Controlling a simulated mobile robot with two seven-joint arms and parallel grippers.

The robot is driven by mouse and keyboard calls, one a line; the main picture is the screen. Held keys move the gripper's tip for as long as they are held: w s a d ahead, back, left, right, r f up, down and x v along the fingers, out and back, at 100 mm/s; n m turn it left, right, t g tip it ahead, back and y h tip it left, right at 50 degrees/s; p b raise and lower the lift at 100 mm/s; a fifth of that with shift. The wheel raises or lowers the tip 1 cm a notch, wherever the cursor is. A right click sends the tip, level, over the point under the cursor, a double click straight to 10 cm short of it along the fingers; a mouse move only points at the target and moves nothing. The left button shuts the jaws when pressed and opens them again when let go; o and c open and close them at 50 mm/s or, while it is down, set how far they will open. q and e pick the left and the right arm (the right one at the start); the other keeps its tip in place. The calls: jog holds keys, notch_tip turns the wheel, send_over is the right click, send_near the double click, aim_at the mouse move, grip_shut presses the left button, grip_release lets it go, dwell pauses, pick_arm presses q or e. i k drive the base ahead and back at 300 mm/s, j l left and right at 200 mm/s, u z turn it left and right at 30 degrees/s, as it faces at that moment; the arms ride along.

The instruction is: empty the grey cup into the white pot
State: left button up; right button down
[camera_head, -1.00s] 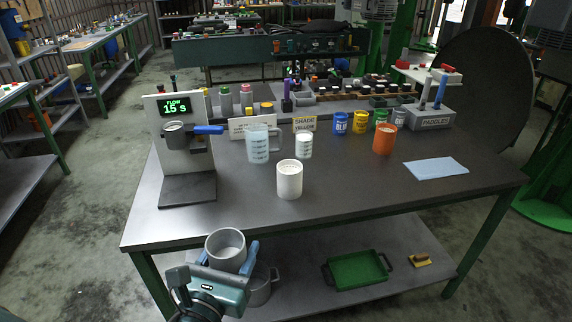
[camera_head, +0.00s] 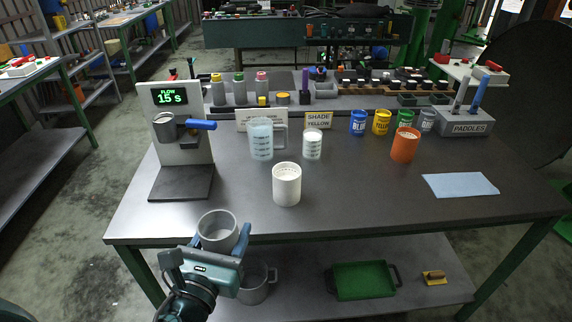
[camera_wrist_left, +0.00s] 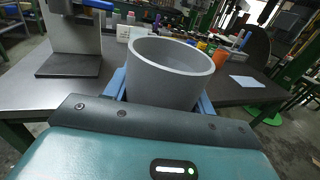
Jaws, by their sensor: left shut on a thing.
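The grey cup (camera_head: 217,234) is held upright, or nearly so, in my left gripper (camera_head: 219,243), whose blue fingers are shut around its sides. It is at the table's front edge, left of and nearer than the white pot. The cup also shows large in the left wrist view (camera_wrist_left: 172,75); I see only bare grey inner wall, and cannot tell what it contains. The white pot (camera_head: 287,186) stands upright on the table near the front edge, apart from the cup. The pot seems hidden behind the cup in the left wrist view. My right gripper is not in view.
A dispenser stand (camera_head: 180,140) with a blue handle is at left. A measuring jug (camera_head: 261,140) and a small white-filled beaker (camera_head: 312,146) stand behind the pot. An orange cup (camera_head: 404,146) and blue cloth (camera_head: 460,185) are to the right. The front middle tabletop is clear.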

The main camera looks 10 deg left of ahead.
aim_at(287, 176)
jog(key=i+l+u, duration=0.4)
jog(key=l, duration=0.25)
jog(key=i+l+u, duration=0.2)
jog(key=l, duration=0.2)
jog(key=k, duration=0.05)
